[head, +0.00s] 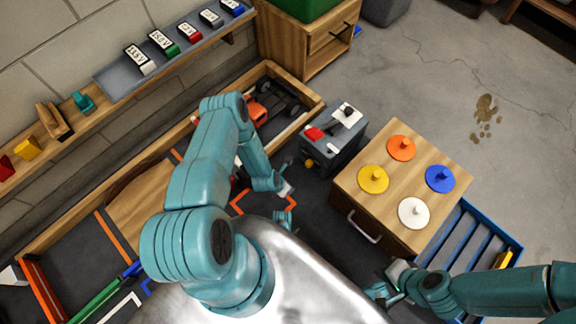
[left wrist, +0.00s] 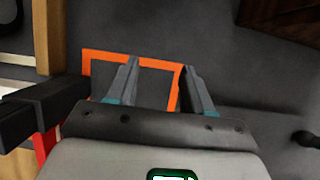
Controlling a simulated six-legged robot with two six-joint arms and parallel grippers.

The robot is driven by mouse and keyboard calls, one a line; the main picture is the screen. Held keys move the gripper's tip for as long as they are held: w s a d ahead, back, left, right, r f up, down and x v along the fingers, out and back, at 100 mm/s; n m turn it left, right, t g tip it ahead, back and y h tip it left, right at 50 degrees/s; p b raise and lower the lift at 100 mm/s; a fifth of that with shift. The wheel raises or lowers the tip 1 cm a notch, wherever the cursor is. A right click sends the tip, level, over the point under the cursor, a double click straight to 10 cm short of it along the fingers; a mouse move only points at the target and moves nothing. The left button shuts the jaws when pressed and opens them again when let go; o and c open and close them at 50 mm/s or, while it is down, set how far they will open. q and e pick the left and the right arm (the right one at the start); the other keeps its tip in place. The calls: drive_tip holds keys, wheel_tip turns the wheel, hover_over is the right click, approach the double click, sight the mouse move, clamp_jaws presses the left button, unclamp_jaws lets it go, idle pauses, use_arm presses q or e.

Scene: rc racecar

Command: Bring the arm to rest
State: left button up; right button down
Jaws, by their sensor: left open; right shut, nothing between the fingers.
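My left arm (head: 205,180) bends over the dark mat, with its wrist low near an orange square outline (head: 236,207). In the left wrist view, the left gripper (left wrist: 162,82) is open and empty, its two fingers spread above the same orange outline (left wrist: 140,54). My right gripper (head: 382,290) is shut with nothing in it, in front of the wooden cabinet at the lower right. An orange and black car (head: 257,111) lies inside the wooden-edged area behind my left arm, which partly hides it.
A wooden cabinet (head: 350,185) carries orange, yellow, blue and white knobbed discs. A grey box (head: 335,150) with a red button stands behind it. A blue slatted rack (head: 470,240) is at the right. A wall shelf (head: 110,95) holds several blocks. Open concrete floor lies at upper right.

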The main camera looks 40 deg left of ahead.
use_arm(q)
drive_tip(key=shift+w, duration=0.1)
idle(0.3)
drive_tip(key=w+d+r+m+h, duration=0.1)
drive_tip(key=w+d+r+m, duration=0.35)
drive_tip(key=r, duration=0.35)
drive_tip(key=w+d+r+m+h, duration=0.1)
drive_tip(key=w+d+r+m, duration=0.3)
drive_tip(key=r, duration=0.4)
drive_tip(key=s+d+r+m+g+h, duration=0.15)
drive_tip(key=s+d+r+m, duration=0.25)
drive_tip(key=s+m, duration=0.65)
drive_tip(key=s+d+r+m+g, duration=0.35)
drive_tip(key=s+m, duration=0.35)
drive_tip(key=m, duration=0.6)
wheel_tip(320, 180, up, 29)
drive_tip(key=m+p, duration=0.1)
drive_tip(key=p, duration=2.7)
drive_tip(key=shift+d+t+p, duration=0.3)
drive_tip(key=shift+t, duration=0.1)
